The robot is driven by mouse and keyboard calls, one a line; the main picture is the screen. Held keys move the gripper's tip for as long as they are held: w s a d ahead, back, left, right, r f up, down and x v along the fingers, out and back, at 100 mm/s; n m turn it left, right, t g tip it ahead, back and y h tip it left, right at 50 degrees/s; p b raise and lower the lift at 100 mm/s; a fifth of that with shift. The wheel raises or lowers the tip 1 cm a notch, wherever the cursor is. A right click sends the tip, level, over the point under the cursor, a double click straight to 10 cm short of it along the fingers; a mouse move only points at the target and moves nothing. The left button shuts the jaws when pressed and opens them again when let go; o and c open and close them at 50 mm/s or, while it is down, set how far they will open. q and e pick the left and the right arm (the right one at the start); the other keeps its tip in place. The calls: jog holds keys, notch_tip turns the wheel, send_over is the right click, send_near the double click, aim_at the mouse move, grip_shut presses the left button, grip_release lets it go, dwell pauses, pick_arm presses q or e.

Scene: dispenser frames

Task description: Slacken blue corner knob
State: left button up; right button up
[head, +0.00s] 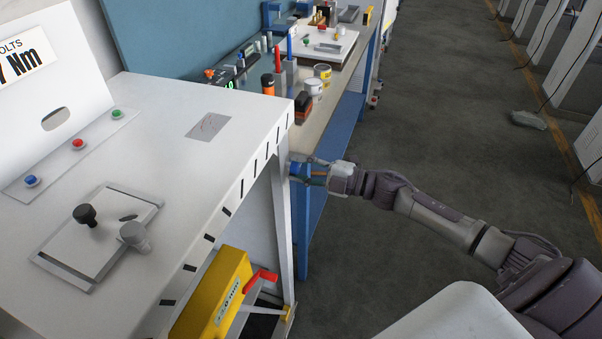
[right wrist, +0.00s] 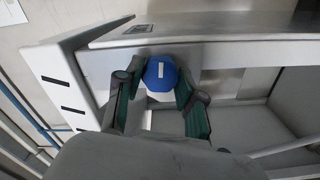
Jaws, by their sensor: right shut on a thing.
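The blue corner knob (head: 295,169) sits at the far right corner of the white-topped frame (head: 215,140), below the top's edge. In the right wrist view the knob (right wrist: 160,75) is round and blue with a small white mark on its face. My right gripper (head: 308,172) reaches it from the right. In the right wrist view its two green-padded fingers (right wrist: 161,90) lie on either side of the knob, shut on it. The knob's far side is hidden. My left gripper is not in view.
A yellow box (head: 213,295) with a red handle (head: 262,277) sits under the white top. Behind stands a blue-legged workbench (head: 340,125) with tools and jars.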

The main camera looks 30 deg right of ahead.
jog(key=shift+f+n+b, duration=0.15)
jog(key=shift+n+b, duration=0.6)
jog(key=shift+n, duration=0.65)
jog(key=o, duration=1.1)
jog(key=shift+o, duration=0.2)
jog(key=v, duration=1.2)
jog(key=shift+d, duration=0.1)
